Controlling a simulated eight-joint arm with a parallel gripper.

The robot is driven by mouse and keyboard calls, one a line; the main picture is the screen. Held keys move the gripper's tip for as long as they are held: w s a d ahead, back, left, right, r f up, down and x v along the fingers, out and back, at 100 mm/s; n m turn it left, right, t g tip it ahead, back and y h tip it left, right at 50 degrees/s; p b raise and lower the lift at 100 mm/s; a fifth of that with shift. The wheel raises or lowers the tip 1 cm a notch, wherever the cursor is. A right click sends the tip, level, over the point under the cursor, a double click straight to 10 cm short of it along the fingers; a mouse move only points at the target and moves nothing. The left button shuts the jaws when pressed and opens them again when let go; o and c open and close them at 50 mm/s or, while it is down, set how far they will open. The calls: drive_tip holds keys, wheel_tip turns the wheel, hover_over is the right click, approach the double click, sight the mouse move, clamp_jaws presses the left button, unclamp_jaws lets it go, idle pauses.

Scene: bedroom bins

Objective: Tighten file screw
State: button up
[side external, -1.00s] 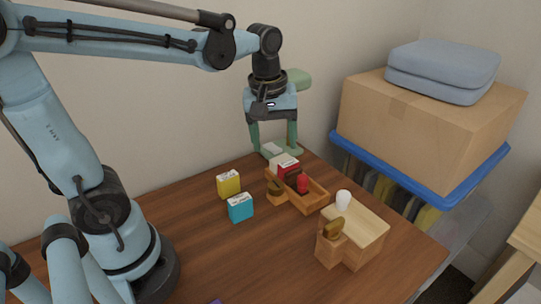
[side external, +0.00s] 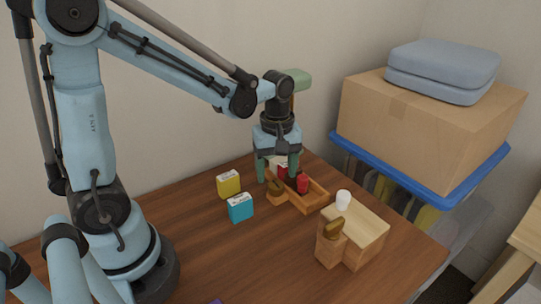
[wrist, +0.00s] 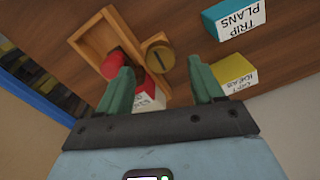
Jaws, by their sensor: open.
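A brass slotted screw knob (side external: 276,186) sits on a small wooden block on the left side of an open wooden file tray (side external: 315,206). In the wrist view the screw (wrist: 159,58) has its dark slot facing me and appears between my fingertips, with space on both sides. My gripper (side external: 278,174) is open, pointing down over the tray's left and back part; it also shows in the wrist view (wrist: 159,70). A red rounded piece (side external: 302,183) is in the tray. A red and white labelled box (wrist: 150,97) is partly hidden by my left finger.
A yellow box (side external: 228,185) and a blue box (side external: 240,208) stand left of the tray. A light wooden box (side external: 362,232) with a white knob (side external: 343,199) and another brass screw (side external: 333,229) stands at right. The table front is mostly clear.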

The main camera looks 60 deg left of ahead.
sight(276, 185)
drive_tip(key=shift+f, duration=1.65)
drive_tip(key=c, duration=1.1)
drive_tip(key=shift+o, duration=0.2)
